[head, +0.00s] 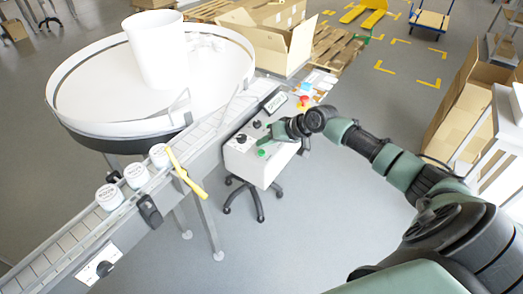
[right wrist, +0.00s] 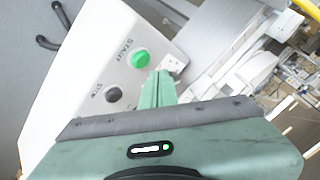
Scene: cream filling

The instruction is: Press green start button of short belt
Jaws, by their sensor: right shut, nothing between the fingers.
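The green start button (head: 262,153) sits on the top face of a white control box (head: 240,165) beside the belt. In the right wrist view the green button (right wrist: 140,58) is labelled START, with a black button (right wrist: 113,95) marked STOP on the same face. My right gripper (head: 264,141) is shut and empty, its fingers reaching over the box. In the right wrist view its fingertips (right wrist: 162,76) appear just right of and below the green button; I cannot tell their height above the panel. My left gripper is not in view.
A conveyor (head: 75,232) carries several white jars (head: 109,197) on the left, with a yellow bar (head: 184,174) across it. A round table (head: 90,95) holds a large white cylinder (head: 157,50). A red button (head: 304,100) lies behind the box. Open floor lies right of it.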

